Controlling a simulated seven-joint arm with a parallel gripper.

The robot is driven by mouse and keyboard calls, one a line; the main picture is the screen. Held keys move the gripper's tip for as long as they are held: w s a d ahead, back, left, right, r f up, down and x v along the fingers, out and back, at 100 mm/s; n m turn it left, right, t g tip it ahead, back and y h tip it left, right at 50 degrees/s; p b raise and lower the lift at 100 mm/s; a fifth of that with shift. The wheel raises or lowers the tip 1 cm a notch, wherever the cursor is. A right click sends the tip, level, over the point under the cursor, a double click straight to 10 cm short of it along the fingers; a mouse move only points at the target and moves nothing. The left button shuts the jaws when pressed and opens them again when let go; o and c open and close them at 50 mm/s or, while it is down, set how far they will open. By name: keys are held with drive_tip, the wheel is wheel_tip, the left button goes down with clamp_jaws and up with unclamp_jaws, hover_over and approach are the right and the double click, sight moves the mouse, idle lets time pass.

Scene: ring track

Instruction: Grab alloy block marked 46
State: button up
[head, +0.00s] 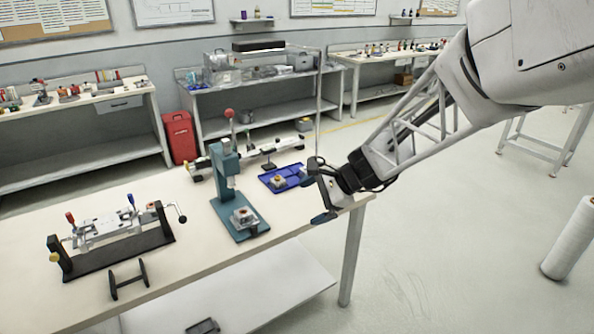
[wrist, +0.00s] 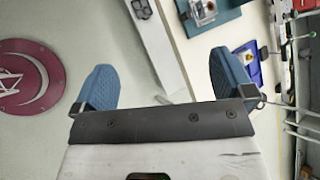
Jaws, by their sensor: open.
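Several small blocks are in view, but none shows a readable 46. One pale block (head: 276,181) with an orange-red top sits in the blue tray (head: 297,170) near the table's right end. A similar block (head: 243,216) sits on the base of the teal press (head: 228,170); it also shows in the wrist view (wrist: 204,11). Another small block (head: 152,208) is at the left fixture. My gripper (head: 318,190) is open and empty, beside the table's right end, right of the tray. Its blue-padded fingers are wide apart in the wrist view (wrist: 163,80), with floor between them.
The left fixture (head: 115,235) has red and blue levers. A black H-shaped stand (head: 128,279) is at the table's front edge. A long rail (head: 255,152) lies behind the press and tray. Open floor lies right of the table (head: 200,255).

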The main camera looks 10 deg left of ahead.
drive_tip(key=w+a+f+m+y, duration=0.2)
drive_tip(key=w+a+f+m, duration=0.2)
drive_tip(key=w+a+f, duration=0.4)
drive_tip(key=m+t+y, duration=0.2)
drive_tip(key=m, duration=0.4)
approach(244, 212)
drive_tip(key=shift+s+a+r, duration=0.1)
drive_tip(key=shift+a+r, duration=0.05)
drive_tip(key=shift+a, duration=0.45)
drive_tip(key=shift+a+r, duration=0.2)
drive_tip(key=shift+a, duration=0.35)
drive_tip(key=shift+x, duration=1.25)
drive_tip(key=shift+a+f, duration=0.1)
drive_tip(key=shift+w+x, duration=0.2)
drive_tip(key=shift+x, duration=2.3)
drive_tip(key=shift+f, duration=0.1)
drive_tip(key=shift+c, duration=0.5)
drive_tip(key=c, duration=0.9)
